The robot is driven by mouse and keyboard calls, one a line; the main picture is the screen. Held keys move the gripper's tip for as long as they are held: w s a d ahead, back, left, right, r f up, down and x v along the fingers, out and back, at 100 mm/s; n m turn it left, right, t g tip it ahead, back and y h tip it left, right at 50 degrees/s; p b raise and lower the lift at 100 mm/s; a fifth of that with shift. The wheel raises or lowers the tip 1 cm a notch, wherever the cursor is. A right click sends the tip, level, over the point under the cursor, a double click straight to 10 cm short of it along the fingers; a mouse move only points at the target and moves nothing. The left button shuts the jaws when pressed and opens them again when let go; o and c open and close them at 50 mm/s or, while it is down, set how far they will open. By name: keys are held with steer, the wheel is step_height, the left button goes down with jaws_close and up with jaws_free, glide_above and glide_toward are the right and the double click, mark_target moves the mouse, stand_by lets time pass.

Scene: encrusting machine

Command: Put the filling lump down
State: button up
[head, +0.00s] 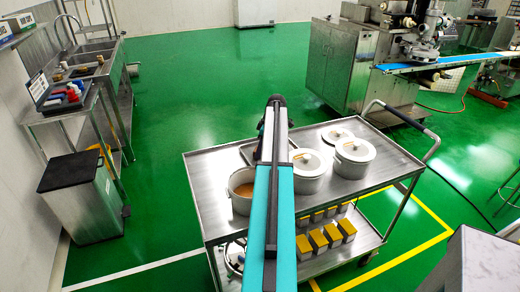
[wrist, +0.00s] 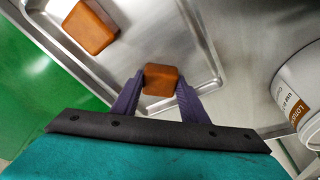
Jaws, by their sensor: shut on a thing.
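My gripper (wrist: 160,92) is shut on a brown filling lump (wrist: 160,78), held between its two dark purple fingers in the wrist view. The lump is over or on a shallow metal tray (wrist: 180,30); I cannot tell whether it touches the tray floor. A second brown lump (wrist: 90,26) lies in the tray at the upper left, apart from the held one. In the head view my arm hides the gripper and the held lump, and only part of the tray (head: 247,151) shows on the steel cart (head: 205,193).
An open pot (head: 240,203) with orange-brown contents and lidded white pots (head: 353,160) stand on the cart. A labelled white pot (wrist: 298,95) is right of the tray. The encrusting machine (head: 350,65) stands behind.

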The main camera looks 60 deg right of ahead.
steer(key=shift+f, duration=0.15)
steer(key=o, duration=1.1)
steer(key=shift+b+v, duration=1.3)
steer(key=shift+v, duration=4.85)
